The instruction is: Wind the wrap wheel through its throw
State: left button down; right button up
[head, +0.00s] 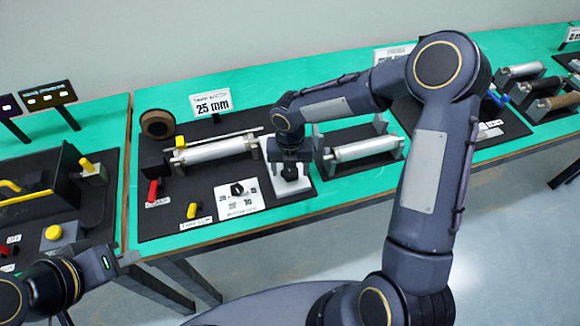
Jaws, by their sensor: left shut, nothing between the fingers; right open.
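My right gripper (290,168) points down over a white plate (296,191) on the black station board, right of the middle roller. A dark round part, possibly the wrap wheel, shows between and below its fingers, mostly hidden by the hand. I cannot tell whether the fingers touch it. The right gripper is open. My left gripper (128,259) is shut and empty at the lower left, in front of the table edge and away from the station. No wheel with a readable name shows; a brown ring (157,124) stands at the board's back left.
A roller (214,150) and another roller (364,149) flank the white plate. A sign (211,103) reads 25 mm.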

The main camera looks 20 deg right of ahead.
aim_at(290, 172)
notch_tip(290, 172, up, 7)
jog(key=shift+r, duration=0.4)
dwell(0.4)
